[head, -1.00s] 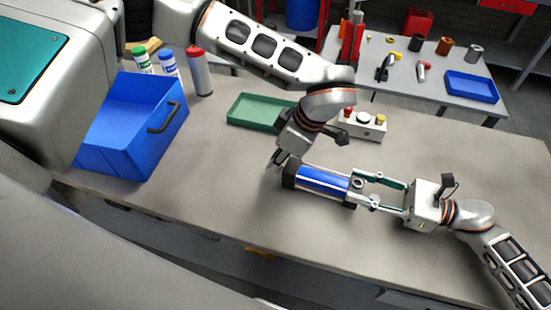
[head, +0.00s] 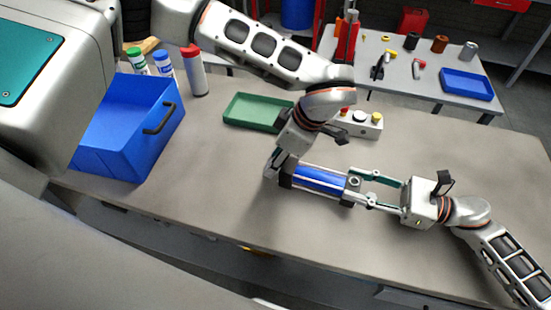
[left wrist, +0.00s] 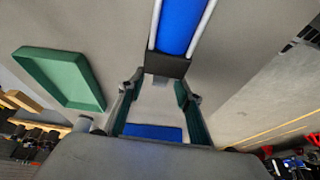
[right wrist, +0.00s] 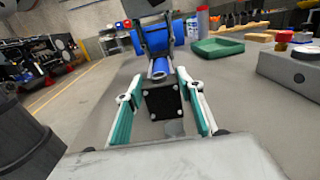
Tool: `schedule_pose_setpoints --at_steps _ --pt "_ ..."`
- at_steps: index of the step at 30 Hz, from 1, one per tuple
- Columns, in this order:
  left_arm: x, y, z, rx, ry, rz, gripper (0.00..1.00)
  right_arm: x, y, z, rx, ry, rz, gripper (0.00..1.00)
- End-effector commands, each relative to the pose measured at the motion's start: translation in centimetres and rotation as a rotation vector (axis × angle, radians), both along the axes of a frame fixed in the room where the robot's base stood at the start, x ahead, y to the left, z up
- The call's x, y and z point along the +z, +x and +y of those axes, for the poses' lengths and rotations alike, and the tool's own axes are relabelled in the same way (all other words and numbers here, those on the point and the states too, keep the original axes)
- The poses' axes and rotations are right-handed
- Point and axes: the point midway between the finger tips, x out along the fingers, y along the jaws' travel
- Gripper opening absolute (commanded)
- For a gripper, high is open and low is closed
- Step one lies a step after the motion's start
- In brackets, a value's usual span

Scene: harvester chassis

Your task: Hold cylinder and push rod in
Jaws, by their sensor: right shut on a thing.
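The blue cylinder (head: 320,180) lies on the bench, with black end caps. My right gripper (head: 361,192) comes from the right and is shut on the cylinder's right end. In the right wrist view, its fingers flank the black square end cap (right wrist: 165,103). A short grey piece (right wrist: 175,128) shows below the cap between the fingers; I cannot tell whether it is the rod. My left gripper (head: 274,166) is by the cylinder's left end. In the left wrist view, its fingers are spread and empty, with the black left cap (left wrist: 167,63) just beyond the tips.
A blue bin (head: 128,125) stands at the left, with bottles behind it. A green tray (head: 253,112) and a button box (head: 360,122) lie behind the cylinder. A side table (head: 420,85) holds small parts and a blue tray. The bench in front is clear.

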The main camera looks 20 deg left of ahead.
Motion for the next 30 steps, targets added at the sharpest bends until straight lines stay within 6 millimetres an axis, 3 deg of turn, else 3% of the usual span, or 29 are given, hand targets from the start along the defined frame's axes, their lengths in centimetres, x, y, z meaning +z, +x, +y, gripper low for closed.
schedule_pose_setpoints --at_steps 8,21,30 --pt "0.7 0.0 -0.2 0.001 0.001 -0.001 0.35 0.0 0.0 0.0 0.001 0.0 0.0 0.0" --pt "8.3 0.1 -3.4 0.001 0.001 -0.004 0.35 0.0 -0.1 0.0 0.001 0.0 0.001 0.0" --pt "11.0 0.0 -4.5 0.001 0.0 0.0 0.35 0.0 -0.1 0.0 0.001 0.0 0.001 0.0"
